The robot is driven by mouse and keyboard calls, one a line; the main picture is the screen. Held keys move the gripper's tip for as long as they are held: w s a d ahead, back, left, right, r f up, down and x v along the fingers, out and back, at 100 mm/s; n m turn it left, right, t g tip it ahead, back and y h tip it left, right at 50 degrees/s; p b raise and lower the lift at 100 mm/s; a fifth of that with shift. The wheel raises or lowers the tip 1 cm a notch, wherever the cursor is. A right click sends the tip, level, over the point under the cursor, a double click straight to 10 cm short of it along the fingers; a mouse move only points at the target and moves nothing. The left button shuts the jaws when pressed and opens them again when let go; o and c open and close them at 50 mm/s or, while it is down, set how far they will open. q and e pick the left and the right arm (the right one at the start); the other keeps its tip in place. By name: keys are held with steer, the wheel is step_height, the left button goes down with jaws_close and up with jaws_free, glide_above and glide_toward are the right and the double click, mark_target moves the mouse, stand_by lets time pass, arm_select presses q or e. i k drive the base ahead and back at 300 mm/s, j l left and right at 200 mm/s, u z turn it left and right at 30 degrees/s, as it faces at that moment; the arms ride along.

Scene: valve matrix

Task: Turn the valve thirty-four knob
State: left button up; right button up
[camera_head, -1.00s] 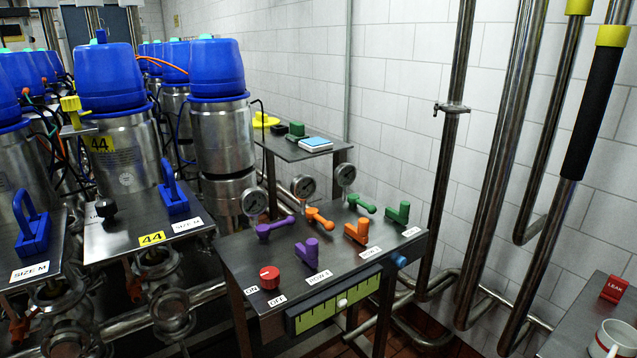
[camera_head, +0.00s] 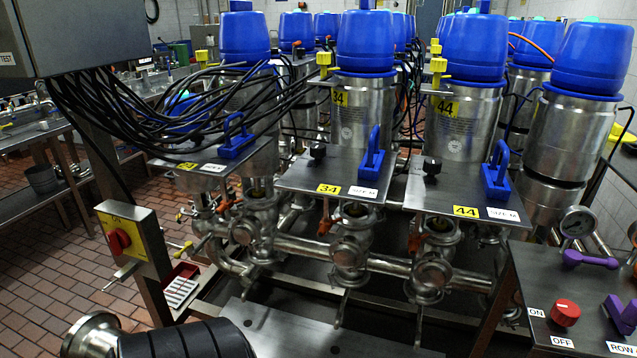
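Valve thirty-four (camera_head: 361,110) stands in the middle of the head view, a steel cylinder with a blue cap and a yellow 34 label. A metal plate (camera_head: 300,180) in front of it carries a second 34 label (camera_head: 328,188). The small black knob (camera_head: 318,152) stands on this plate, towards its left side. A blue lever handle (camera_head: 372,160) stands on the plate's right side, above a SIZE M label. Neither of my grippers shows in the view, and nothing touches the knob.
Valve 44 (camera_head: 462,115) with its own black knob (camera_head: 432,166) stands to the right. The valve 24 plate (camera_head: 205,172) is at left under black cables (camera_head: 170,105). A control table (camera_head: 540,270) stands at right front. A steel and black cylindrical part crosses the bottom left.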

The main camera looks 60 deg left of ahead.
mark_target(317, 151)
steer(key=u, duration=1.65)
steer(key=i+z, duration=0.2)
steer(key=j, duration=0.05)
